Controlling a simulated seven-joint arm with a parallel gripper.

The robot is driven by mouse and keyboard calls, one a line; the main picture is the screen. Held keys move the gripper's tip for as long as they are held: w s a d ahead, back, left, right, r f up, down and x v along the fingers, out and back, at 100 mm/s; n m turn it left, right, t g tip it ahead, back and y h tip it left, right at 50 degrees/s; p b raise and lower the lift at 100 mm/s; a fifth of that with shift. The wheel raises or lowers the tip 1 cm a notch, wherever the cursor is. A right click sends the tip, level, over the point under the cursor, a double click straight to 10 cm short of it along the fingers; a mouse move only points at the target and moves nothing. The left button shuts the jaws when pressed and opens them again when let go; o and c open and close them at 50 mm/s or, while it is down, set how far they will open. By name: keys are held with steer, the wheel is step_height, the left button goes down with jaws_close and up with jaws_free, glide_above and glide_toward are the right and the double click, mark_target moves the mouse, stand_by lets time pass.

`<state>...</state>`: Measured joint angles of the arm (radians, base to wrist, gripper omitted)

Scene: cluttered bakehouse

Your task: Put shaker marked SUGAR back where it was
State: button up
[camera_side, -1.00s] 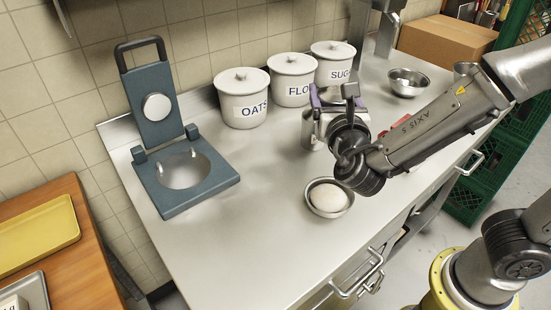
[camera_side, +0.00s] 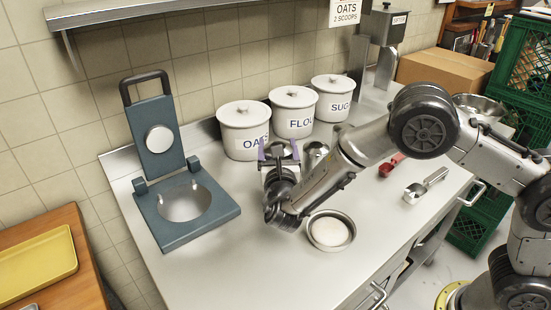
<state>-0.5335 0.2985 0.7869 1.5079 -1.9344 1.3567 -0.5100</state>
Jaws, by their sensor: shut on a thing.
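My gripper (camera_side: 279,152) is over the steel counter, in front of the white canister lettered OATS. Its purple-edged fingers are shut on a small grey metal thing, seemingly the shaker (camera_side: 279,150). The wrist hides most of it, and no SUGAR mark can be read on it. I cannot tell whether it touches the counter. Another shiny metal container (camera_side: 316,153) stands just right of the gripper, partly hidden by my arm; its marking does not show.
White canisters for oats (camera_side: 244,143), flour (camera_side: 293,122) and sugar (camera_side: 332,104) line the wall. A blue press (camera_side: 165,221) stands open at left. A dough bowl (camera_side: 330,247) sits close right of my wrist. Front-left counter is clear.

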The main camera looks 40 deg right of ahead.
steer(key=shift+w+f, duration=0.2)
steer(key=shift+f, duration=0.75)
steer(key=shift+w+f, duration=0.15)
steer(key=shift+f, duration=0.8)
steer(key=shift+f, duration=0.15)
steer(key=o, duration=1.4)
steer(key=shift+o, duration=0.2)
steer(key=shift+s+a, duration=0.1)
steer(key=shift+a, duration=0.05)
steer(key=v, duration=1.1)
steer(key=shift+s+a, duration=0.25)
steer(key=shift+s, duration=0.1)
